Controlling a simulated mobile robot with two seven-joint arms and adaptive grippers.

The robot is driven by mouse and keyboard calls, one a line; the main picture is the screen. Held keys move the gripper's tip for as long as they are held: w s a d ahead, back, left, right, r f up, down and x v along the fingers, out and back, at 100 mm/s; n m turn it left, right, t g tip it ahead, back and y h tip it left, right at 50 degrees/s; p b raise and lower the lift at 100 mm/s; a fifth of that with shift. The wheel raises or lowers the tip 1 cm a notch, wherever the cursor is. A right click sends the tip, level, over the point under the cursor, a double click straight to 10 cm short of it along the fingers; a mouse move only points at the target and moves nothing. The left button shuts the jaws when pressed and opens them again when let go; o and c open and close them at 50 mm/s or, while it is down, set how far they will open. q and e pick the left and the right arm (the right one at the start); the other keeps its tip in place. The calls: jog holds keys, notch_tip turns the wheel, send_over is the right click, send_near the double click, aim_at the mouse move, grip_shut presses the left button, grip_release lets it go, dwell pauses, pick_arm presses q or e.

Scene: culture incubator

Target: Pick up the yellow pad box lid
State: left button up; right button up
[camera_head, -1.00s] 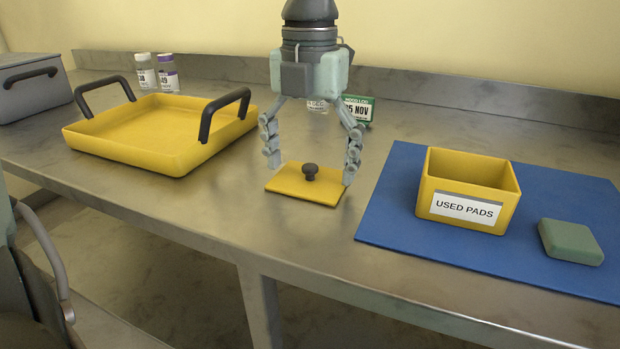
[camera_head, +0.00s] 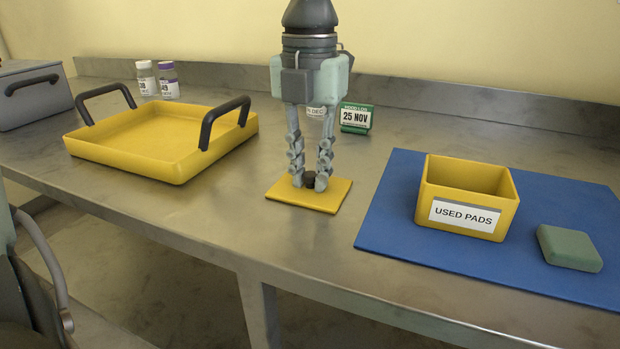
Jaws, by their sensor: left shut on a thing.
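The yellow pad box lid (camera_head: 330,196) is a flat square plate with a dark round knob. It lies flat on the metal bench, left of the blue mat. My left gripper (camera_head: 309,183) points straight down over the lid and is shut on its knob, which is partly hidden between the fingertips. The yellow box labelled "USED PADS" (camera_head: 430,190) stands open-topped on the blue mat. My right gripper is not in view.
The blue mat (camera_head: 395,220) also bears a green pad (camera_head: 570,248). A yellow tray (camera_head: 130,160) with black handles sits at left. Behind are two bottles (camera_head: 168,80), a green-framed date sign (camera_head: 355,117) and a grey box (camera_head: 30,95).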

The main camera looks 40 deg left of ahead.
pick_arm(q)
jog(key=shift+s+f, duration=0.15)
jog(key=shift+f, duration=0.05)
